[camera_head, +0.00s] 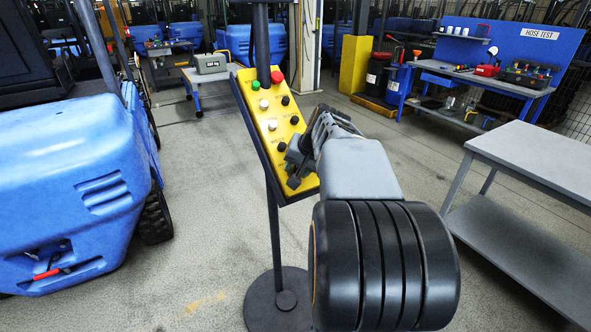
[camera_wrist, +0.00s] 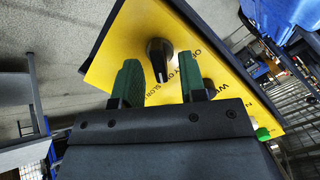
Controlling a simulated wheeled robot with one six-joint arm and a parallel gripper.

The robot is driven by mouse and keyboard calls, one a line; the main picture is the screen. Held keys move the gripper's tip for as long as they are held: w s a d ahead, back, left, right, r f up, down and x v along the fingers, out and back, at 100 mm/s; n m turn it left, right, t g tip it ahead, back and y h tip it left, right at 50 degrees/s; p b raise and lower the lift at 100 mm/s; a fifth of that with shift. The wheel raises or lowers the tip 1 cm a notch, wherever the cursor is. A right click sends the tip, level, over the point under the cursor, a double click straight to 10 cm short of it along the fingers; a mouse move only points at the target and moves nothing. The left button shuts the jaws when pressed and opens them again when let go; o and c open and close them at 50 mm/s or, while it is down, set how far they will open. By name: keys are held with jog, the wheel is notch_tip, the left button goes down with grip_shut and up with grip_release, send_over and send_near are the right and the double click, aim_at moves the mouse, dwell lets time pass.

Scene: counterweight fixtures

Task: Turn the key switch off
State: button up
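A yellow control panel (camera_head: 279,112) stands tilted on a black post, with a red mushroom button (camera_head: 277,77), a green button (camera_head: 255,85) and several white and black controls. In the wrist view, a black rotary knob (camera_wrist: 160,57) with a pale pointer line sits on the yellow face (camera_wrist: 135,27). Printed letters beside it are upside down and partly covered. I cannot tell whether this knob is the key switch. My gripper (camera_wrist: 159,68) is open, its green fingers on either side of the knob with visible gaps. In the head view my gripper (camera_head: 296,160) covers the lower panel.
A blue vehicle (camera_head: 75,165) stands at the left. A grey table (camera_head: 545,155) is at the right, and a blue workbench (camera_head: 470,75) stands behind. The post's round black base (camera_head: 285,312) is on the floor. The floor between vehicle and post is clear.

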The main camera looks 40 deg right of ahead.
jog(key=shift+w+f, duration=0.35)
jog(key=shift+f, duration=0.2)
grip_shut()
